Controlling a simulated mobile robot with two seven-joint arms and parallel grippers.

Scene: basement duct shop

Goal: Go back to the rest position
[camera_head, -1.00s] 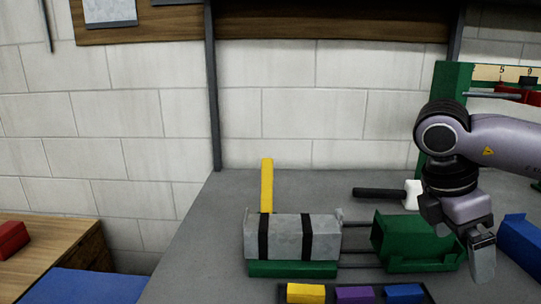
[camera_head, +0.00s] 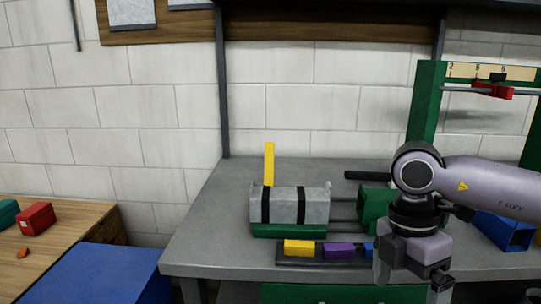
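My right gripper (camera_head: 440,287) hangs fingers down at the front right of the grey workbench (camera_head: 205,222). Its fingertips are close together at the lower edge of the picture, and I cannot tell whether they are open or shut. I see nothing held in it. The wrist covers part of a green box-like piece (camera_head: 372,208) and the right end of the block tray. My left gripper is not in view.
A grey duct piece with black bands (camera_head: 317,206) sits on a green base. A tray (camera_head: 281,261) holds yellow, purple and blue blocks. A green frame (camera_head: 424,105) rises behind my arm. A wooden table (camera_head: 70,243) and blue surface (camera_head: 108,273) are left.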

